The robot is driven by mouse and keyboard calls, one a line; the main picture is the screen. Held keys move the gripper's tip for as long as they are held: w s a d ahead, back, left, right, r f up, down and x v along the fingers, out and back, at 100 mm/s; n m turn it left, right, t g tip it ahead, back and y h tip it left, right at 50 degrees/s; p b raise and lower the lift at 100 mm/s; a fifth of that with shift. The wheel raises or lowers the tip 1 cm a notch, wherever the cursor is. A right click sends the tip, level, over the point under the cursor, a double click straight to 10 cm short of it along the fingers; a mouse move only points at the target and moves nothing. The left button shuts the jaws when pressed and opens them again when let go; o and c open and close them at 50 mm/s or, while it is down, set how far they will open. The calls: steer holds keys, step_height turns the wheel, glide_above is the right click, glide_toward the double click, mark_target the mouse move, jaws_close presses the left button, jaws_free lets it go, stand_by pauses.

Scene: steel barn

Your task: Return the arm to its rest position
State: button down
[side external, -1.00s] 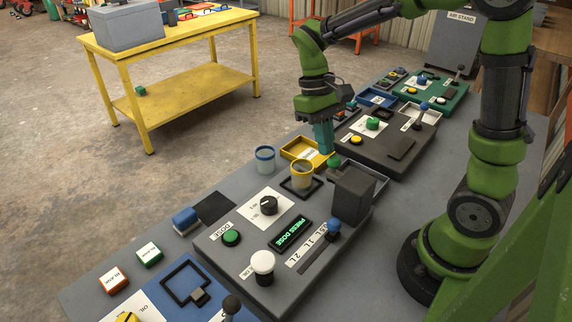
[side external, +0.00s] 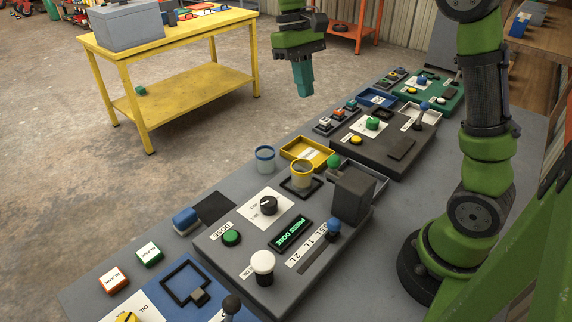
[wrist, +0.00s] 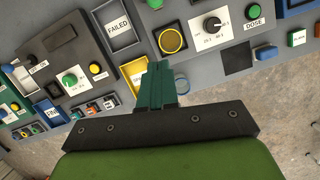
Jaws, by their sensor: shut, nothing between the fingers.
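My gripper (side external: 304,78) hangs in the air in the side view, high above the far side of the grey bench, with its teal fingers pointing down. The fingers are together with nothing between them. In the wrist view the shut fingers (wrist: 157,84) point toward the panels below. My green arm (side external: 487,130) rises from its base at the right of the bench, and its upper part is cut off by the picture's top edge.
Below stand a dosing panel (side external: 226,258) reading "PRESS DOSE", a yellow-rimmed cup (side external: 302,174), a blue-rimmed cup (side external: 265,159), a yellow tray (side external: 307,153) and a dark panel (side external: 362,149). A yellow table (side external: 180,95) stands behind. Air around my gripper is clear.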

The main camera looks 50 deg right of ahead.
steer(key=s+a+t, duration=0.2)
steer(key=s+t, duration=0.3)
steer(key=s, duration=0.2)
steer(key=s+a+f+m+t+y, duration=0.1)
steer(key=s+a+t, duration=0.2)
steer(key=s+t, duration=0.2)
steer(key=shift+s+f+m, duration=0.25)
steer(key=shift+s+m, duration=0.05)
steer(key=shift+s, duration=0.65)
stand_by(0.9)
